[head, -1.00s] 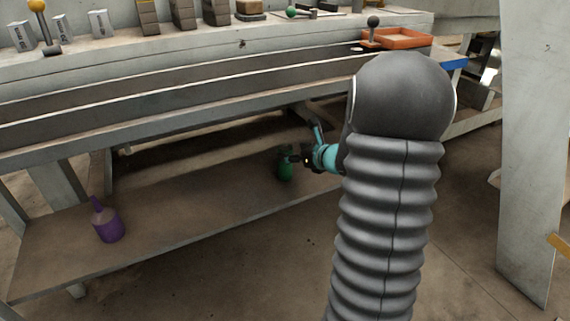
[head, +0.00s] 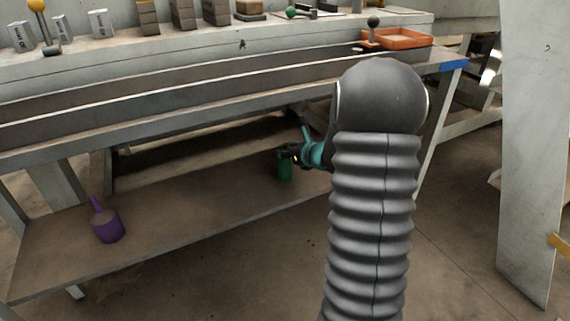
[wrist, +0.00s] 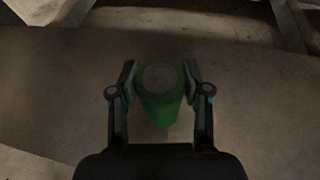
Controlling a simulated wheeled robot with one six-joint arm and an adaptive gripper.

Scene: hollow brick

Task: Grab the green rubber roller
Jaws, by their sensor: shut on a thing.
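The green rubber roller (head: 285,170) stands upright over the lower shelf of the workbench in the head view. In the wrist view the green roller (wrist: 159,106) sits between the two fingers, its round greyish top facing the camera. My gripper (wrist: 160,78) is shut on the roller near its top, one finger on each side. In the head view my gripper (head: 287,156) reaches in from the right under the bench top. I cannot tell whether the roller's base touches the shelf.
A purple bottle (head: 108,224) stands on the lower shelf (head: 190,215) at the left. The bench top (head: 230,48) above carries blocks, a green-knobbed tool (head: 291,13) and an orange tray (head: 408,38). The shelf between bottle and roller is clear.

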